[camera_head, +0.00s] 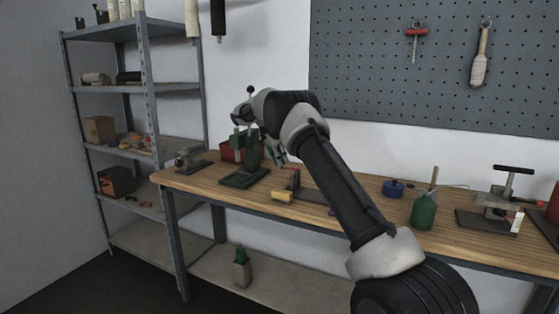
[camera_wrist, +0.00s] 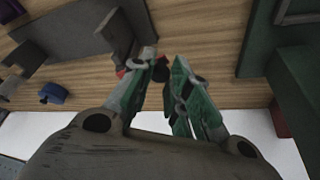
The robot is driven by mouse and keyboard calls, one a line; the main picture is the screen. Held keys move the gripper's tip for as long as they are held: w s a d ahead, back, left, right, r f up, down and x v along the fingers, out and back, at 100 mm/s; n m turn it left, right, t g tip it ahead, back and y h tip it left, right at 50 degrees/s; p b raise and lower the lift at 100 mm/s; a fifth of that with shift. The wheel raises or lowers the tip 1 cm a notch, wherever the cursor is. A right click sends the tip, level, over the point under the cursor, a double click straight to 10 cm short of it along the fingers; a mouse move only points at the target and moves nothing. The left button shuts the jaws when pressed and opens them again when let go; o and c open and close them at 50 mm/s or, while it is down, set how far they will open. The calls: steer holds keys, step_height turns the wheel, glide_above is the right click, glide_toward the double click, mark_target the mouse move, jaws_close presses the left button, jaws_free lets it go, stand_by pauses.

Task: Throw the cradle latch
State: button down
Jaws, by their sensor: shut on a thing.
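My gripper (camera_head: 277,154) reaches down over the wooden bench, just right of a dark green press-like stand (camera_head: 246,160). In the wrist view my gripper (camera_wrist: 161,64) has its green fingers closed around a small dark knob (camera_wrist: 162,70). Beside the fingertips is a small red tip. A grey base plate (camera_wrist: 75,32) with an upright block (camera_wrist: 124,34) lies close by, and it looks like the cradle fixture (camera_head: 293,182) in the head view. The fingers hide most of the knob, so I cannot tell how it joins the fixture or how the latch is set.
The green stand's base (camera_wrist: 258,45) is close on the wrist view's right. A yellow cylinder (camera_head: 282,196) is at the bench front. A blue pot (camera_head: 393,188), a green oil can (camera_head: 424,211) and a clamp stand (camera_head: 505,200) stand to the right. A shelf rack (camera_head: 148,90) stands left.

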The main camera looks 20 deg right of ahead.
steer(key=c, duration=1.3)
jaws_free()
steer(key=shift+d+r, duration=0.1)
steer(key=shift+d, duration=0.1)
steer(key=v, duration=1.2)
